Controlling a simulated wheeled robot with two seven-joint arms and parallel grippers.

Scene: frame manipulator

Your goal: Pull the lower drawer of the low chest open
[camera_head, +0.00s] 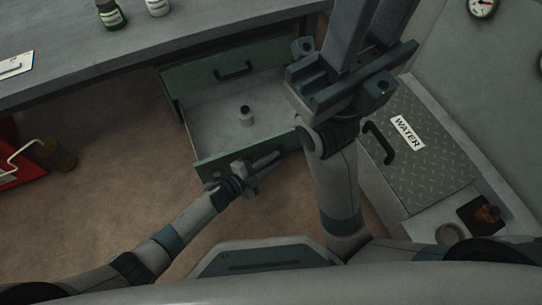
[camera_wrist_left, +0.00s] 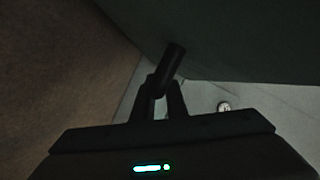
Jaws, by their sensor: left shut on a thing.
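The low chest (camera_head: 200,75) has a dark green front under the grey worktop. Its lower drawer (camera_head: 204,106) stands well open, with its pale inside showing. A small dark-capped bottle (camera_head: 246,118) stands in it and also shows in the left wrist view (camera_wrist_left: 224,106). The upper drawer, with a dark handle (camera_head: 234,71), is shut. My left gripper (camera_head: 264,164) is at the lower drawer's green front (camera_head: 220,165). In the left wrist view its fingers (camera_wrist_left: 164,98) are shut on a dark bar handle (camera_wrist_left: 172,62). My right gripper (camera_head: 362,50) is raised at the upper right, apart from the drawer.
Two bottles (camera_head: 109,14) stand on the worktop (camera_head: 190,30). A metal-plated hatch labelled WATER (camera_head: 420,150), with a dark handle, lies at the right. A red box (camera_head: 18,160) is at the far left. Brown floor is clear left of the drawer.

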